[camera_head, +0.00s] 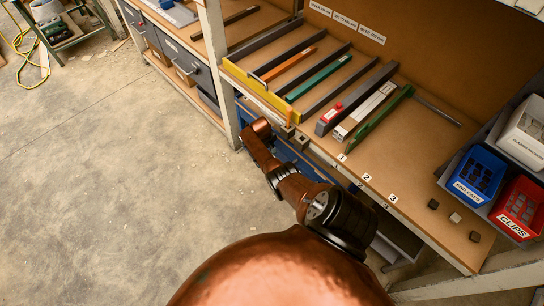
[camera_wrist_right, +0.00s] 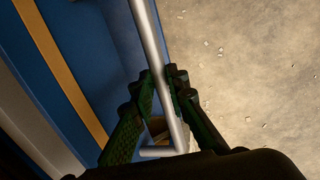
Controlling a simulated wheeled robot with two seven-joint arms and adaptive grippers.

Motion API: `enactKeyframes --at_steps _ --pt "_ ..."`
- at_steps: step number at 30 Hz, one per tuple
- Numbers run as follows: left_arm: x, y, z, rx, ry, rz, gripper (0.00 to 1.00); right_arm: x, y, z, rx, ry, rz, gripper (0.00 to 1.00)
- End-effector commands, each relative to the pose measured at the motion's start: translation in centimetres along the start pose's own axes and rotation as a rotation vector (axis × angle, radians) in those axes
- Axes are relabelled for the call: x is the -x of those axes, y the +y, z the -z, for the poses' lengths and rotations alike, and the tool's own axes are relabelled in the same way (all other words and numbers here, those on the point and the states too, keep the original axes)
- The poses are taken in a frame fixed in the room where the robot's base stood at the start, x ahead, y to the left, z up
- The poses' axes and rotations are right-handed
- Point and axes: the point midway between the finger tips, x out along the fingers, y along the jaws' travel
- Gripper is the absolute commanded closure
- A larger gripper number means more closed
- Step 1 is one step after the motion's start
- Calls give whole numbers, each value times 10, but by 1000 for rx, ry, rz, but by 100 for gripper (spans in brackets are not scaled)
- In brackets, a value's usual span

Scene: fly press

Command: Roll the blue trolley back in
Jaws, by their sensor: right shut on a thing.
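The blue trolley (camera_head: 292,152) stands under the workbench, mostly hidden by the bench top and my arm. In the right wrist view its blue side (camera_wrist_right: 100,55) fills the left, with a silver bar handle (camera_wrist_right: 152,40) running along it. My right gripper (camera_wrist_right: 162,82) is shut on this handle, one green-black finger on each side of the bar. In the head view my copper arm reaches down to the bench's front edge, and the right gripper cannot be made out there. My left gripper is in neither view.
The workbench (camera_head: 405,165) carries several coloured bars, a blue bin (camera_head: 478,175) and a red bin (camera_head: 521,207). A pale bench post (camera_head: 217,65) stands left of the trolley. Open concrete floor (camera_head: 110,170) lies to the left. A yellow hose (camera_head: 20,45) lies far left.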

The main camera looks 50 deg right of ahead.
Motion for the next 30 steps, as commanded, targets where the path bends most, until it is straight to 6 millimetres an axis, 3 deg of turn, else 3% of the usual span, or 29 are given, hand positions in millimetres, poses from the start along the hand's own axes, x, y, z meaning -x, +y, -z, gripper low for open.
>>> enactKeyframes --at_steps 11,12,19,30 --pt "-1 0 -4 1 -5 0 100 0 7 0 1 4 -9 100" --pt "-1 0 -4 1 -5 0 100 0 7 0 1 4 -10 84" --pt "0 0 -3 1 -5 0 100 0 5 1 2 3 -7 68" --pt "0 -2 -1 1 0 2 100 4 2 3 4 5 -4 68"
